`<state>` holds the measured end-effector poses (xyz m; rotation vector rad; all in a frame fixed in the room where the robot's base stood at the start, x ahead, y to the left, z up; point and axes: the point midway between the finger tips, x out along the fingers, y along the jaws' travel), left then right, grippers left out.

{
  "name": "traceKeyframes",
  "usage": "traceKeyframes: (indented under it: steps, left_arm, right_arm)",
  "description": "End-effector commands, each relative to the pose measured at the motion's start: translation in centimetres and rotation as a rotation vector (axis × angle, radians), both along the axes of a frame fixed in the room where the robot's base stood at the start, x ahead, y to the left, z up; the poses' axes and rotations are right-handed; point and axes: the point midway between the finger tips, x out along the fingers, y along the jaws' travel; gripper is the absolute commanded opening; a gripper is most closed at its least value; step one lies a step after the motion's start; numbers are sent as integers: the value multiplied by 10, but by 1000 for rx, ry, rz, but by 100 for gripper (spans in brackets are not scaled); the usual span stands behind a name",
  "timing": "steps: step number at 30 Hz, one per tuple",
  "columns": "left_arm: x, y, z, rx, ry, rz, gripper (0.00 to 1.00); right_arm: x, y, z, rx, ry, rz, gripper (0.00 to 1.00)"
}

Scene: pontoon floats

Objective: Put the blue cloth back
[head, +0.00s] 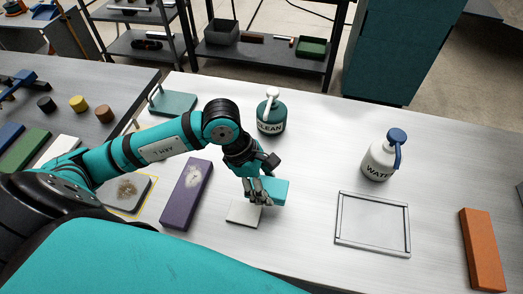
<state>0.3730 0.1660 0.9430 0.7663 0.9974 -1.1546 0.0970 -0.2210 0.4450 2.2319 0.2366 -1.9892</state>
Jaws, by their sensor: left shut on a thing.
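My left gripper (257,197) is shut on the blue cloth (275,190), a folded, block-like teal-blue piece. It holds the cloth over or just behind a flat white pad (244,213) on the light table. I cannot tell whether the cloth touches the table. The gripper's fingers hide part of the cloth's left side. An empty thin metal frame (338,220) lies on the table to the right. My right gripper is not in view.
A green CLEAN bottle (271,119) stands behind the gripper, and a white WATER bottle (378,160) to the right. A purple block (186,196) and a stained grey plate (128,195) lie left. An orange block (482,250) lies far right. Table between cloth and frame is clear.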

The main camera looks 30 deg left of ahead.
Motion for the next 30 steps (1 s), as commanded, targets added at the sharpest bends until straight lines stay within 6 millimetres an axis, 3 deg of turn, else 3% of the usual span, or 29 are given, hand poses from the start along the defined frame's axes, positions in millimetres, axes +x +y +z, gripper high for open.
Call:
traceKeyframes:
  steps: [4,15,22,30]
  left_arm:
    - [33,21,2,2,3,8,32]
    - [107,68,-8,0,1,2,32]
    - [125,79,-11,1,1,0,32]
    - [123,78,-46,-1,3,-1,32]
  right_arm:
    - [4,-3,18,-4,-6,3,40]
    - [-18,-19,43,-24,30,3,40]
    - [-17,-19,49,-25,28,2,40]
    - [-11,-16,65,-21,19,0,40]
